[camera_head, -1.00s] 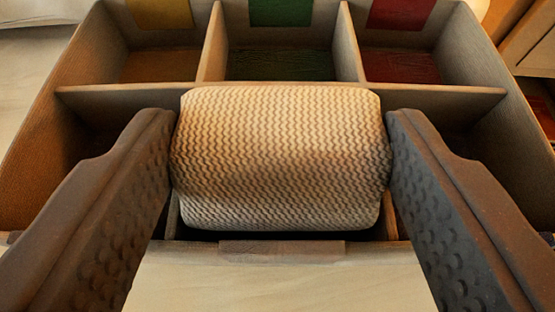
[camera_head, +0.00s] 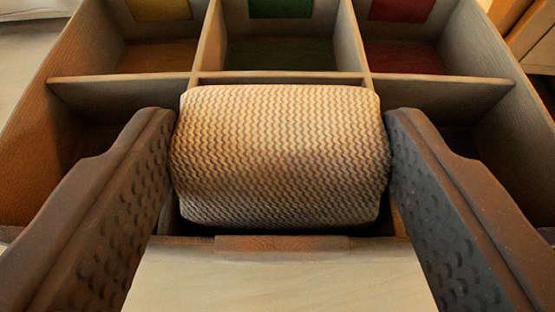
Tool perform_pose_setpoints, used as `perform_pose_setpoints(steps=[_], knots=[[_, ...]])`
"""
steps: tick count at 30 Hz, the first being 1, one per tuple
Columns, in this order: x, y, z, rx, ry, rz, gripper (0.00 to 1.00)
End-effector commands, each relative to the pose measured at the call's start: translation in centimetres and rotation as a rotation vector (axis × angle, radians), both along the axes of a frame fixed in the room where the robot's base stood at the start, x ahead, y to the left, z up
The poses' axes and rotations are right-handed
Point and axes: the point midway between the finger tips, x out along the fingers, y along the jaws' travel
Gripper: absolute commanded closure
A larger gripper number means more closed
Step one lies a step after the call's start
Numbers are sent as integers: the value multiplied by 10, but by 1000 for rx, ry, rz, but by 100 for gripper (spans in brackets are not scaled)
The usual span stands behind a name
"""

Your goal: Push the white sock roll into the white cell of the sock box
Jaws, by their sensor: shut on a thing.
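The white sock roll (camera_head: 280,157) is a cream, zigzag-knit cylinder lying crosswise in the middle of the view. My gripper (camera_head: 281,160) is shut on it, one dark finger pressed on each end. The roll is over the front middle cell of the wooden sock box (camera_head: 120,84). It covers most of that cell, so the cell's floor and how deep the roll sits are hidden. A blank brownish tag (camera_head: 282,244) is on the box's front wall at this cell.
The back row has cells with yellow (camera_head: 160,9), green (camera_head: 280,8) and red (camera_head: 400,10) labels, and they look empty. The front side cells are partly hidden by my fingers. Dividers stand close around the roll. A pale surface (camera_head: 280,282) lies in front of the box.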

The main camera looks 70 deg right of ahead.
Motion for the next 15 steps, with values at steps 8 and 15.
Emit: perform_pose_setpoints(steps=[8, 15], knots=[[0, 0, 1, 0, 0, 0, 63], [0, 0, 1, 0, 0, 0, 36]])
